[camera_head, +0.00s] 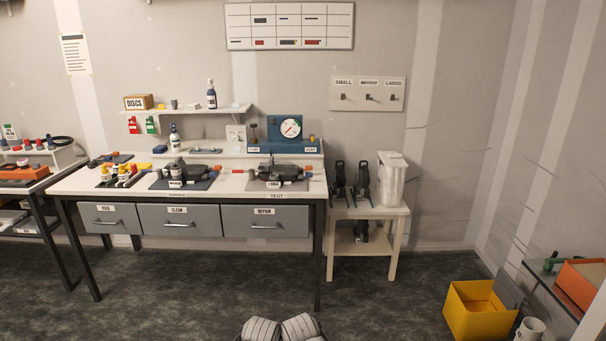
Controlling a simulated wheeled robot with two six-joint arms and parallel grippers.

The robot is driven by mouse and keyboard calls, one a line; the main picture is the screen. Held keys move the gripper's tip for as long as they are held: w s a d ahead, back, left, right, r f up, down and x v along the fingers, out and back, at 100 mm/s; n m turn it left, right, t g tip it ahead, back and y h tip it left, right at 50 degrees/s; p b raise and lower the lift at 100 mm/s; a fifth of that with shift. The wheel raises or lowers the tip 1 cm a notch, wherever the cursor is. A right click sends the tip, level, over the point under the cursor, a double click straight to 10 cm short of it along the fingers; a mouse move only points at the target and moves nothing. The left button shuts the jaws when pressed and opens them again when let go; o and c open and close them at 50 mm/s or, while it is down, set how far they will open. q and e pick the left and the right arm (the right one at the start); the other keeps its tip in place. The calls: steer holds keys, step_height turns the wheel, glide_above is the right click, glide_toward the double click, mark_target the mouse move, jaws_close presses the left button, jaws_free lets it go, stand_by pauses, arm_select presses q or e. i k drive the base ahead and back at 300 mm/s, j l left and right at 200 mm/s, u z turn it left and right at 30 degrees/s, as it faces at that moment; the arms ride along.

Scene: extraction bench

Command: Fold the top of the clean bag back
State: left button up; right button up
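A tall white bag-like thing (391,180) stands upright on the right end of a small pale side table (397,211), right of the workbench. It may be the clean bag; no label on it can be read. Its top looks uneven, and I cannot tell whether it is folded. A yellow open-topped container (474,318) stands on the floor at the lower right. Neither of my grippers shows in the view.
The workbench (233,186) holds tools and bottles above grey drawers (180,220). Dark tools (362,182) stand beside the white thing. A shelf unit with an orange bin (583,283) is at right. Pale ribbed shapes (260,329) show at the bottom edge. Floor before the side table is clear.

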mark_target(390, 158)
steer(key=i+z, duration=0.1)
steer(key=i, duration=0.7)
steer(key=i+j+z, duration=0.15)
steer(key=i, duration=0.6)
steer(key=i+j+z, duration=0.15)
steer(key=i+z, duration=0.3)
steer(key=i+j+z, duration=0.7)
steer(key=z, duration=0.25)
steer(key=i+j+z, duration=0.3)
steer(key=i+j, duration=0.2)
steer(key=i, duration=0.25)
